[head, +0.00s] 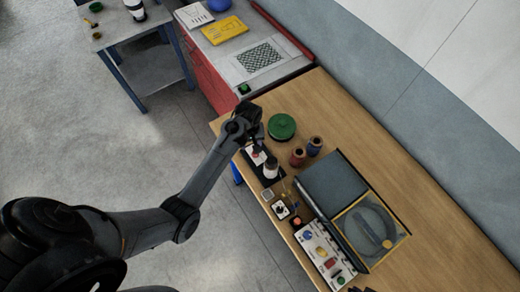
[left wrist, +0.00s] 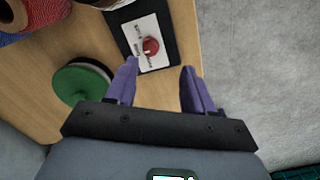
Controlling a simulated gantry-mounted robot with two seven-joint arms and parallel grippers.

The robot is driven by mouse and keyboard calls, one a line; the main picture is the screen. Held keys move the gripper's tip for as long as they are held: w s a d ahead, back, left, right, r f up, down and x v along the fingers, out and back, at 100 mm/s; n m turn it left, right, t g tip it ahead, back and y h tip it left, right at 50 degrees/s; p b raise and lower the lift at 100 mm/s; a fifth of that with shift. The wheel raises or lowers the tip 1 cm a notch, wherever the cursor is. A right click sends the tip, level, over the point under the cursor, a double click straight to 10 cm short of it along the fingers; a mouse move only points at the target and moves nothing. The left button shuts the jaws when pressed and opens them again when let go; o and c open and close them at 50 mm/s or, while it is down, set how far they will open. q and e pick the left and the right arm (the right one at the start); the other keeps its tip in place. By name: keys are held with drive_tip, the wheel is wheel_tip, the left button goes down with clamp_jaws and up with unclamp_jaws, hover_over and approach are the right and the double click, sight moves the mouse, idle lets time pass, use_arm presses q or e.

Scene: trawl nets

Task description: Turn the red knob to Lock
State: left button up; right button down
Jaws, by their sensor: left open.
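The red knob (left wrist: 150,46) sits on a white plate with small lettering (left wrist: 153,60), mounted on a black base (left wrist: 120,28), in the left wrist view. The lettering is too small to read, so I cannot tell which mark the knob points at. In the head view the white plate (head: 262,158) is partly hidden beneath my left gripper (head: 256,147). My left gripper, with purple fingers in the left wrist view (left wrist: 159,68), is open and empty. Its fingers are spread to either side, apart from the knob. My right gripper is not in view.
A control panel (head: 318,250) and an open dark case (head: 338,184) are farther right on the wooden table.

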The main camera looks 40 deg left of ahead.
use_arm(q)
drive_tip(key=f, duration=0.3)
drive_tip(key=w+f, duration=0.1)
drive_tip(key=f, duration=0.5)
drive_tip(key=shift+w+f, duration=0.25)
drive_tip(key=shift+w, duration=0.15)
drive_tip(key=shift+c, duration=0.2)
clamp_jaws()
